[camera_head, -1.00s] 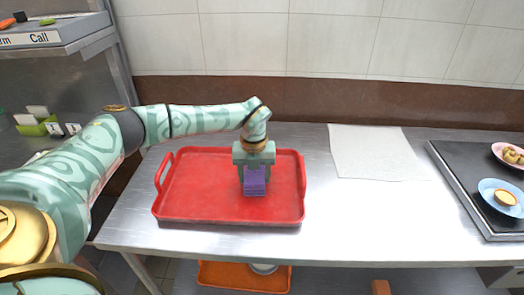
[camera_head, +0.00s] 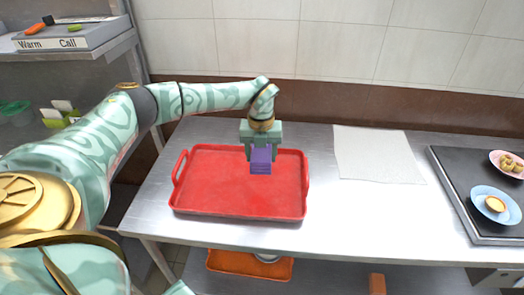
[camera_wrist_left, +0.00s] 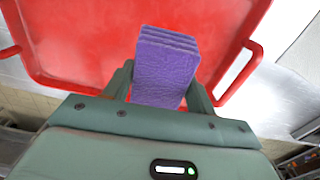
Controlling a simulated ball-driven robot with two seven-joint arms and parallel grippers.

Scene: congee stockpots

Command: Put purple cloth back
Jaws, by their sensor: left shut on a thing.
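The purple cloth (camera_head: 260,161) is a small folded stack in the head view, held over the back right part of the red tray (camera_head: 235,201). My left gripper (camera_head: 261,150) is shut on the cloth, with a finger on each side. In the left wrist view the folded layers of the cloth (camera_wrist_left: 166,66) show between the fingers of my left gripper (camera_wrist_left: 160,85), and the red tray (camera_wrist_left: 90,45) lies beyond it. I cannot tell exactly how high the cloth is above the tray. My right gripper is not in view.
A white sheet (camera_head: 377,155) lies on the steel table (camera_head: 345,215) right of the tray. A dark board (camera_head: 460,190) at the right holds a blue plate (camera_head: 483,208) and a pink plate (camera_head: 497,160) with food. An orange tray (camera_head: 225,262) is below. The table's front middle is clear.

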